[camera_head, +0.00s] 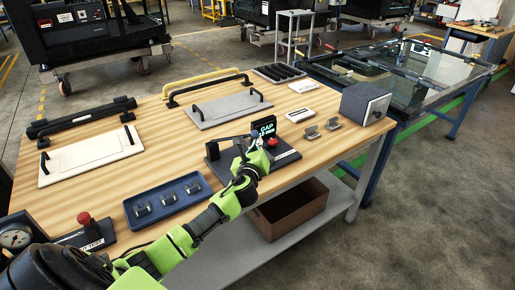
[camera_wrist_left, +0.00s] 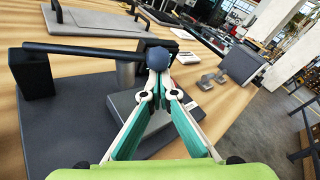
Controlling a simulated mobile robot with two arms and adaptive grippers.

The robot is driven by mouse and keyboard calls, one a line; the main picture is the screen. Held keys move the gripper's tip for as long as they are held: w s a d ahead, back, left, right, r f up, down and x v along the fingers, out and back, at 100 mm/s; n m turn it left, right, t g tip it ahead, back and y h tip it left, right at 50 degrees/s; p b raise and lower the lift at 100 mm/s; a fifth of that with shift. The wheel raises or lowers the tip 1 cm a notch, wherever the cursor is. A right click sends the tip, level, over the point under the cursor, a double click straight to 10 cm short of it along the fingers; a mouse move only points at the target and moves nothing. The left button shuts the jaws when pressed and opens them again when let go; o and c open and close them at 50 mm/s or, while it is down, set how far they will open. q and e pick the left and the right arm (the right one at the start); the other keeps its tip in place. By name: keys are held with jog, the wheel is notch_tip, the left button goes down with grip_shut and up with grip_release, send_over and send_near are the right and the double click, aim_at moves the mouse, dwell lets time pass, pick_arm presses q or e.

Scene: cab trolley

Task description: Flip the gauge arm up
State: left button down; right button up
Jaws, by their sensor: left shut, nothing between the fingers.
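The gauge (camera_head: 222,166) stands on the table in front of me: a dark base with a small GAP display (camera_head: 264,125) and a red button (camera_head: 272,142). In the left wrist view the gauge arm (camera_wrist_left: 90,50) is a thin dark rod. It runs roughly level from a black post (camera_wrist_left: 32,74) to a dark blue ball (camera_wrist_left: 157,58). My left gripper (camera_head: 254,150) is shut and empty over the gauge. In the wrist view its fingertips (camera_wrist_left: 158,80) are right at the ball's near side; I cannot tell whether they touch. My right gripper is not in view.
A blue tray (camera_head: 168,216) with several metal clips lies left of the gauge. A red-buttoned box (camera_head: 92,233) stands at the near left. Two loose clips (camera_head: 322,131) and a grey box (camera_head: 364,104) are to the right. Panels with handles lie behind.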

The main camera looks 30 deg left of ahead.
pick_arm(q)
jog(key=s+a+r+n+t+p, duration=0.1)
jog(key=s+a+r+n+p, duration=0.2)
jog(key=a+r+n, duration=0.3)
jog(key=s+a+r+n+t+p, duration=0.1)
jog(key=s+a+r+n+p, duration=0.3)
jog(key=a+r+n, duration=0.2)
jog(key=shift+a+r+n, duration=0.4)
jog(key=shift+r+n, duration=0.8)
jog(key=shift+r, duration=0.2)
jog(key=shift+a+r, duration=0.1)
